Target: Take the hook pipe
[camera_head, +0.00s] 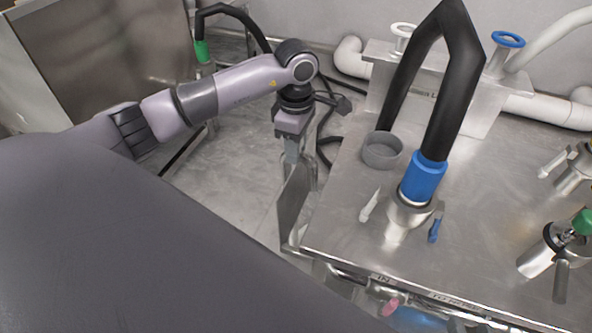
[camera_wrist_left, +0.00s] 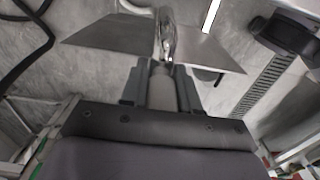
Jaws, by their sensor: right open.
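A thick black hose (camera_head: 455,75) bent like a hook, perhaps the hook pipe, stands on the steel table; its blue collar (camera_head: 424,180) sits in a metal fitting with small levers. Another hooked black pipe with a green end (camera_head: 202,52) is at the back left. My left gripper (camera_head: 292,152) points down left of the table, apart from both pipes. In the left wrist view its fingers (camera_wrist_left: 160,88) close around the grey handle of a flat metal tool (camera_wrist_left: 105,35). The tool's plate (camera_head: 293,205) hangs beside the table's left edge. My right gripper is out of view.
The steel table (camera_head: 480,225) fills the right side. A metal fitting with a green knob (camera_head: 583,221) is at the right. Black cables lie on the floor. A steel cabinet (camera_head: 100,60) stands at the left.

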